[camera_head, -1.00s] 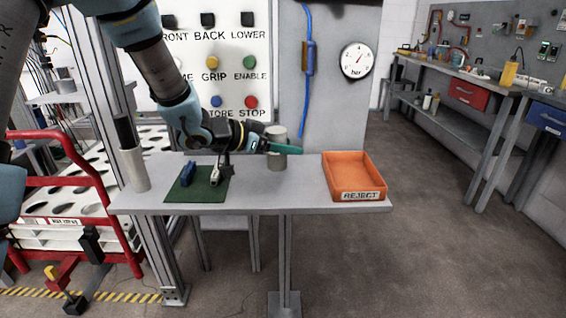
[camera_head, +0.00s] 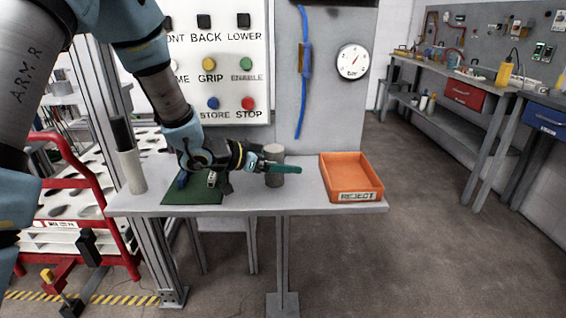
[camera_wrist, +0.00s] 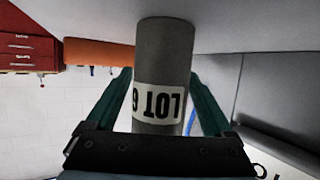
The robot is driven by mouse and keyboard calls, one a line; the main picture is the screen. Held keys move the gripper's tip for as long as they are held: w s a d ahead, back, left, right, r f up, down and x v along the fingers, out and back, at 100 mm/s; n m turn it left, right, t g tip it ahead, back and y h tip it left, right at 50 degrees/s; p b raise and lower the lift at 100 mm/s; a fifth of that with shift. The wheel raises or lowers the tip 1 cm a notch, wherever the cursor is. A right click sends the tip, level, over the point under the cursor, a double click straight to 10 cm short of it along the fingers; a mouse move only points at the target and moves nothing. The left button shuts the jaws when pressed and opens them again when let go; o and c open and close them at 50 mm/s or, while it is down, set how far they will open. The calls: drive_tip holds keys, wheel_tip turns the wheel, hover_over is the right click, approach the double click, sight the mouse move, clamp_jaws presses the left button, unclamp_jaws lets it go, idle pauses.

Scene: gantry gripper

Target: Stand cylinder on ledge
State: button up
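The grey cylinder (camera_head: 274,180) is upright over the grey bench top, between the green mat and the orange tray. In the wrist view the cylinder (camera_wrist: 163,55) has a white label reading LOT, upside down. My gripper (camera_head: 285,168) reaches from the left, with its green fingers level across the cylinder. In the wrist view my gripper (camera_wrist: 163,100) has one finger on each side of the cylinder, closed against it. The bench top (camera_head: 240,199) is the only ledge-like surface I see by it. I cannot tell whether the cylinder's lower end touches it.
An orange REJECT tray (camera_head: 353,196) stands right of the cylinder. A green mat (camera_head: 190,197) with small parts, partly behind my arm, lies left. A pale tube (camera_head: 132,172) stands at the bench's left end. A button panel (camera_head: 212,75) rises behind.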

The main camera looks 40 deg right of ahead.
drive_tip(key=shift+o, duration=0.2)
drive_tip(key=shift+r, duration=0.15)
drive_tip(key=b+v, duration=0.1)
drive_tip(key=v, duration=1.1)
drive_tip(key=shift+s, duration=0.1)
